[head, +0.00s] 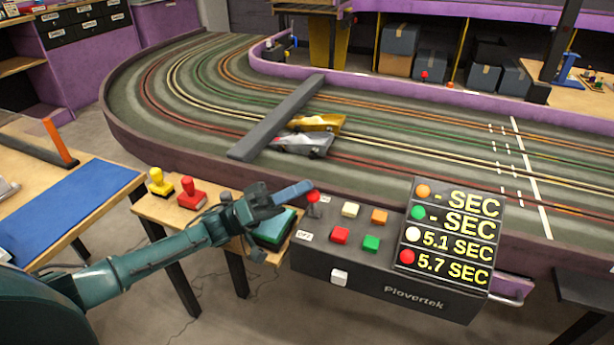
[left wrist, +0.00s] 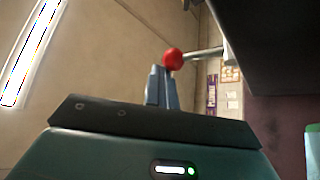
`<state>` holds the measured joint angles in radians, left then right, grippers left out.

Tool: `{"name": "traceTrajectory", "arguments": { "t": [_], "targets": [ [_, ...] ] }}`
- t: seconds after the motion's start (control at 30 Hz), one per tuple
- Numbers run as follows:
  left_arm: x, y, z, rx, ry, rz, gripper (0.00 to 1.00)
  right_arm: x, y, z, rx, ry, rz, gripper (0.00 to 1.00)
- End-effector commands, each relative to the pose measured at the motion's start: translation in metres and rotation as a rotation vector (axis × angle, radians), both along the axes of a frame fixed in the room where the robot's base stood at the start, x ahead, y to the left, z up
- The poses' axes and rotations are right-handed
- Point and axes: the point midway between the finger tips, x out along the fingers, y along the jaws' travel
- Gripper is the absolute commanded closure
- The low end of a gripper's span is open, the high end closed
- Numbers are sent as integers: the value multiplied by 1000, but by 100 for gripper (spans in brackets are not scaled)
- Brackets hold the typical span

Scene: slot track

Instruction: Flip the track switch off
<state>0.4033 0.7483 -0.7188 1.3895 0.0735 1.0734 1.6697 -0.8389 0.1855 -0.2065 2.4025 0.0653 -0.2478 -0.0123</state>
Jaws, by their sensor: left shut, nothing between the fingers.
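In the left wrist view the red knob (left wrist: 173,59) sits on a metal rod just beyond the tips of the shut fingers (left wrist: 162,88). The tips overlap the knob's lower edge there; I cannot tell whether they touch it. My right gripper is not in view.
The box also carries coloured buttons (head: 340,236) and a time display (head: 449,236). The slot track (head: 420,150) runs behind it, with a gold car (head: 318,122) and a silver car (head: 303,144) by a grey bar (head: 280,115). Red and yellow controllers (head: 191,194) stand left.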

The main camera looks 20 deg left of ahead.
Motion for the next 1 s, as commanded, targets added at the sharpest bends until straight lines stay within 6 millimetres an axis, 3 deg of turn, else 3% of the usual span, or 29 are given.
{"name": "traceTrajectory", "arguments": {
  "t": [0.7, 0.83, 1.0],
  "targets": [
    [-9, 1, -10, 10, 12, 0, 100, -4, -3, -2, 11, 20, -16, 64],
    [-14, 13, -14, 9, 10, 1, 100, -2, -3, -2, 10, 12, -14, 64],
    [-28, 46, -11, 8, 6, 2, 100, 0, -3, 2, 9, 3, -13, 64]
  ]
}}
